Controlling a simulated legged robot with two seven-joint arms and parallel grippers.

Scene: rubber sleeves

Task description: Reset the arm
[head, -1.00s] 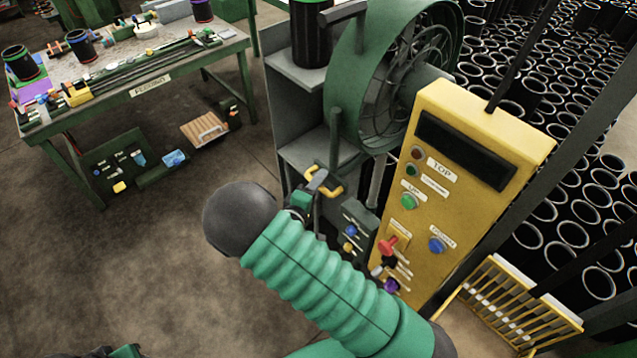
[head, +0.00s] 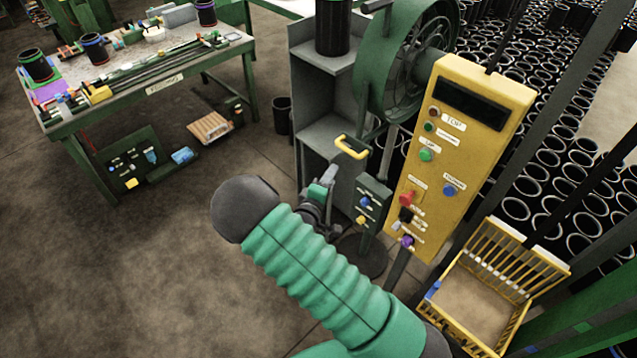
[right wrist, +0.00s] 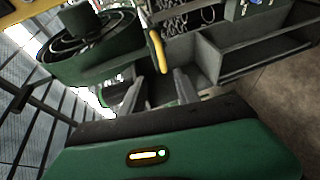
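My arm hides part of the gripper in the head view. My left gripper is not in view.
A yellow control panel (head: 470,150) and a green fan-like ring housing (head: 385,75) stand close by. A yellow crate (head: 480,300) is at lower right. A worktable (head: 180,75) stands at upper left. Many black sleeves (head: 575,150) fill the upper right.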

